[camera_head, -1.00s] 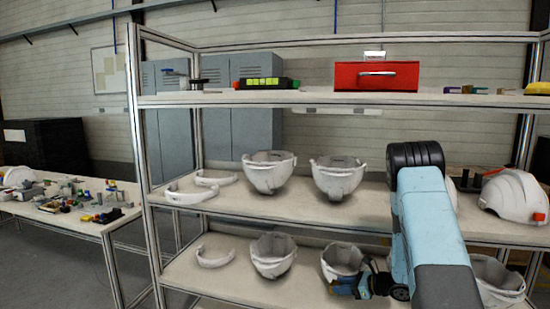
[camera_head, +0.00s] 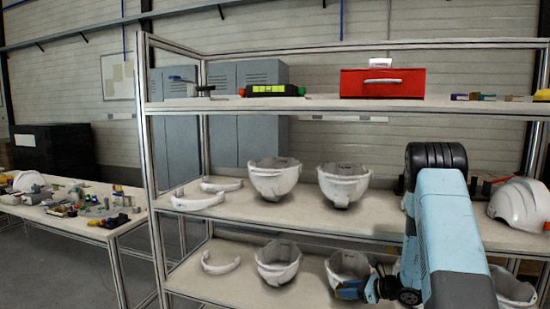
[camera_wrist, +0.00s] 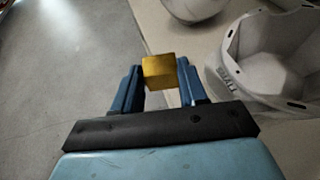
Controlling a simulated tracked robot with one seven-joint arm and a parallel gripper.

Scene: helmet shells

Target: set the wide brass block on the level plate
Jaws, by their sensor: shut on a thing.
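A brass block (camera_wrist: 160,72) shows gold and square-faced in the wrist view. My gripper (camera_wrist: 158,80) is shut on it, with a blue finger on each side. In the head view my gripper (camera_head: 352,290) is at the lower shelf's front, before a white helmet shell (camera_head: 349,265); the block cannot be made out there. I cannot tell which thing is the level plate. A dark bar with a green-yellow top (camera_head: 275,90) lies on the top shelf.
More helmet shells (camera_head: 274,178) stand on the middle shelf (camera_head: 240,210), and a shell (camera_wrist: 270,55) is close right of my gripper. A red drawer box (camera_head: 383,84) is on the top shelf. A cluttered table (camera_head: 120,230) stands left, with open floor between.

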